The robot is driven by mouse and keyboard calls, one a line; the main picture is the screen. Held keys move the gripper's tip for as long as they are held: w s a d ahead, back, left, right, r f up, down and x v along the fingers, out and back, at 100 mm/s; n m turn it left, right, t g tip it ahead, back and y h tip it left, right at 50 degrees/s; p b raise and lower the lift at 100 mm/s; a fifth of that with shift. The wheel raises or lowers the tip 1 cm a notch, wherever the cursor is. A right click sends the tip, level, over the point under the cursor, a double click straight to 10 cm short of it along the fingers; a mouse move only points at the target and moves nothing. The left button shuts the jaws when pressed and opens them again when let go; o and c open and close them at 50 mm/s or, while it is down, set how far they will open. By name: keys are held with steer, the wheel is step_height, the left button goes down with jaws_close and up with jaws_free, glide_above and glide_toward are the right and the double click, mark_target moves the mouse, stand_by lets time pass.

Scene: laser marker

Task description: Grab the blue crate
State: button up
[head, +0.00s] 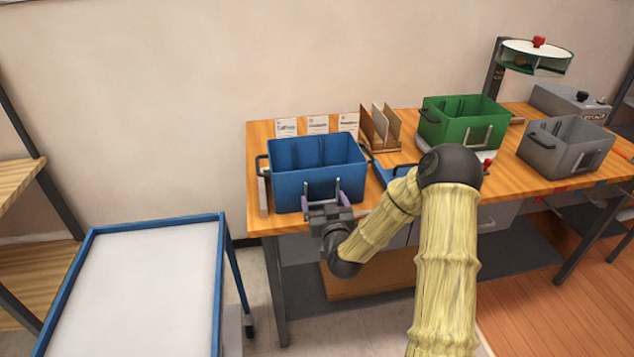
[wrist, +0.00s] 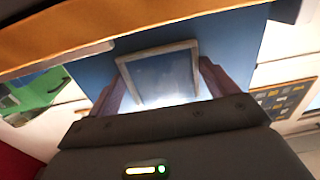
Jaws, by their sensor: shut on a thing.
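The blue crate (head: 315,178) is an open-topped bin near the left end of the wooden table, upright. It has a dark handle on its left side and a light metal handle on the front. My gripper (head: 328,202) is at the crate's front face, shut on that front handle. In the wrist view the crate's blue wall (wrist: 215,45) fills the middle, and my gripper (wrist: 160,88) has a finger on each side of the pale handle frame (wrist: 160,65). The crate's underside is hidden, so I cannot tell if it rests on the table.
A green crate (head: 460,125) and a grey crate (head: 566,148) stand to the right on the wooden table (head: 507,185). Cards (head: 317,125) and a brown divider rack (head: 381,128) stand behind. A blue-framed cart (head: 135,285) with an empty white top stands at lower left.

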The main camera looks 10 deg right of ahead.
mark_target(315, 172)
steer(key=shift+r, duration=0.2)
step_height(315, 172, up, 10)
steer(key=shift+f, duration=0.15)
stand_by(0.9)
